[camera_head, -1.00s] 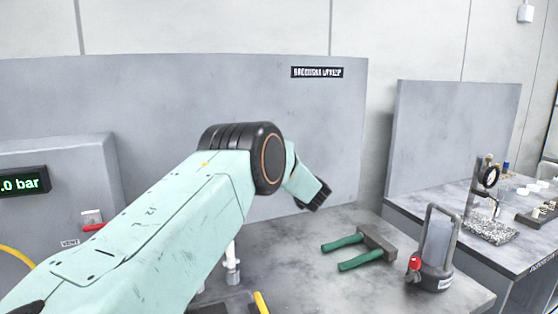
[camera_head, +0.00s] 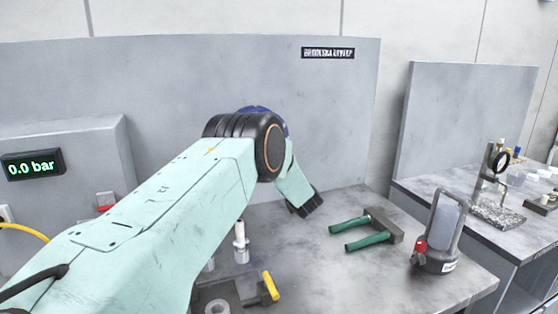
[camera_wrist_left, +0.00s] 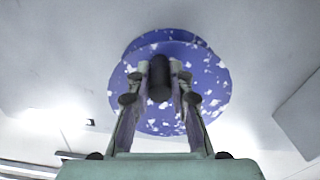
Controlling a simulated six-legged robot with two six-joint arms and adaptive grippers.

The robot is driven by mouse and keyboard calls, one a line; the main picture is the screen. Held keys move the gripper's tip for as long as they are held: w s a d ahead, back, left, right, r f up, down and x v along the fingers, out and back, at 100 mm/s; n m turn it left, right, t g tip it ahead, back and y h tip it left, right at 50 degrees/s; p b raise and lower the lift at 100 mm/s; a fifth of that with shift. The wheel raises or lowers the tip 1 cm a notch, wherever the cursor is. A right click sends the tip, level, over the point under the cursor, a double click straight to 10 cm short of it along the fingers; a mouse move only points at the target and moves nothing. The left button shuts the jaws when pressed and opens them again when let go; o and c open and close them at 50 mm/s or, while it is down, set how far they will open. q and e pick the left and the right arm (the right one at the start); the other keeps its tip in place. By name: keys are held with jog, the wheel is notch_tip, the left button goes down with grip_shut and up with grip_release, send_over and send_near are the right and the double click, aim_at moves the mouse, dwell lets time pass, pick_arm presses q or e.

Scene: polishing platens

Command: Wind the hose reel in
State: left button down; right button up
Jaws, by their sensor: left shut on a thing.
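The hose reel is a round blue disc with white speckles (camera_wrist_left: 170,52), seen face-on in the left wrist view. A dark cylindrical handle (camera_wrist_left: 159,78) stands out from its face. My left gripper (camera_wrist_left: 160,92) is shut on this handle, a finger on each side. In the head view only a small blue edge (camera_head: 275,112) shows behind my left arm's black joint; the rest of the reel and my left fingertips are hidden there. I see no hose that I can trace to the reel. My right gripper is in neither view.
A grey box carries a display (camera_head: 32,165) reading 0.0 bar; a yellow hose (camera_head: 25,230) runs below it. The bench holds a green-handled tool (camera_head: 366,231), a grey canister with a red knob (camera_head: 440,235) and a yellow-handled valve (camera_head: 270,286). Bare bench lies between them.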

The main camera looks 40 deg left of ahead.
pick_arm(q)
jog(key=shift+s+a+f+m+p, duration=0.25)
jog(key=shift+s+m+p, duration=0.25)
jog(key=shift+m, duration=0.45)
jog(key=shift+s+a+f+m+p, duration=0.3)
jog(key=shift+s+m, duration=0.3)
jog(key=shift+m, duration=0.35)
jog(key=c, duration=1.2)
grip_release()
jog(key=shift+r, duration=0.2)
jog(key=shift+d, duration=0.1)
jog(key=v, duration=1.2)
jog(key=shift+r, duration=0.1)
